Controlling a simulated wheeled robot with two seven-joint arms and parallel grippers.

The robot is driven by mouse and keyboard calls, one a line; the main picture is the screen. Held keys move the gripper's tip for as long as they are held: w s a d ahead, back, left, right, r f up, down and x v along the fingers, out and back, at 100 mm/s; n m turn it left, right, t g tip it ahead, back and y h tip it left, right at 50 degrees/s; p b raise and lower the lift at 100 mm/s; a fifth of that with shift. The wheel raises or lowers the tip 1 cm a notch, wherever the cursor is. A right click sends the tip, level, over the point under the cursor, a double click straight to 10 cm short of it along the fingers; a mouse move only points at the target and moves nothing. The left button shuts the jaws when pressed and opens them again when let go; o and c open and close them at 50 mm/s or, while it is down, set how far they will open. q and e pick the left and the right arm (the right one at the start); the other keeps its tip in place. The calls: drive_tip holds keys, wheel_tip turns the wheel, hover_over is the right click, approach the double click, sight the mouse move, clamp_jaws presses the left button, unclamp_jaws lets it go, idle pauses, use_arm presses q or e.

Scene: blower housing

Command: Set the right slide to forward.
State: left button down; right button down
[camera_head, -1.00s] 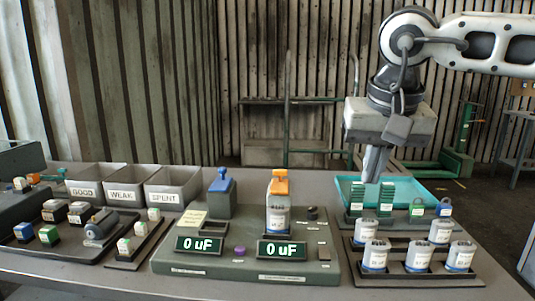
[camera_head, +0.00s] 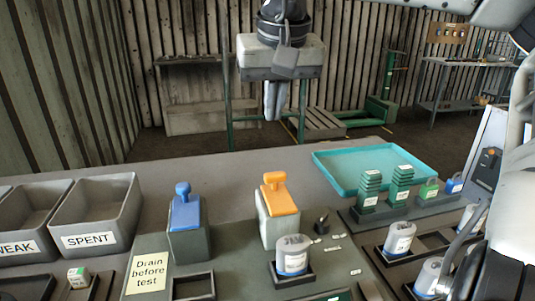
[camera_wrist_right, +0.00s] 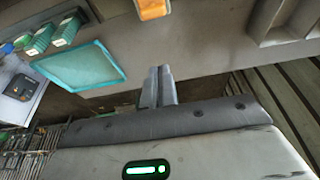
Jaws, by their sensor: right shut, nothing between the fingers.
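The right slide, an orange cap (camera_head: 281,198) on a light block, stands on the grey-green test unit (camera_head: 235,265). A blue-capped slide (camera_head: 186,210) stands to its left. A labelled white canister (camera_head: 293,254) sits in a holder in front of the orange slide. My right gripper (camera_head: 272,112) is shut and empty, pointing down, above and behind the orange slide and apart from it. The wrist view shows its closed fingers (camera_wrist_right: 158,88), with the orange cap (camera_wrist_right: 153,8) at the top edge, partly cut off. My left gripper is out of view.
A teal tray (camera_head: 330,172) lies at the back right of the bench. Green stacked parts (camera_head: 371,190) and more canisters (camera_head: 400,238) stand at the right. Grey bins (camera_head: 97,215) stand at the left. Bare bench top lies behind the slides.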

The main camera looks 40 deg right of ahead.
hover_over(278, 190)
drive_tip(key=w+d, duration=0.1)
drive_tip(key=w, duration=0.2)
wheel_tip(278, 190, down, 9)
drive_tip(key=shift+s+f, duration=0.15)
drive_tip(key=shift+f, duration=0.05)
drive_tip(key=shift+s+a, duration=0.2)
drive_tip(key=shift+s, duration=0.25)
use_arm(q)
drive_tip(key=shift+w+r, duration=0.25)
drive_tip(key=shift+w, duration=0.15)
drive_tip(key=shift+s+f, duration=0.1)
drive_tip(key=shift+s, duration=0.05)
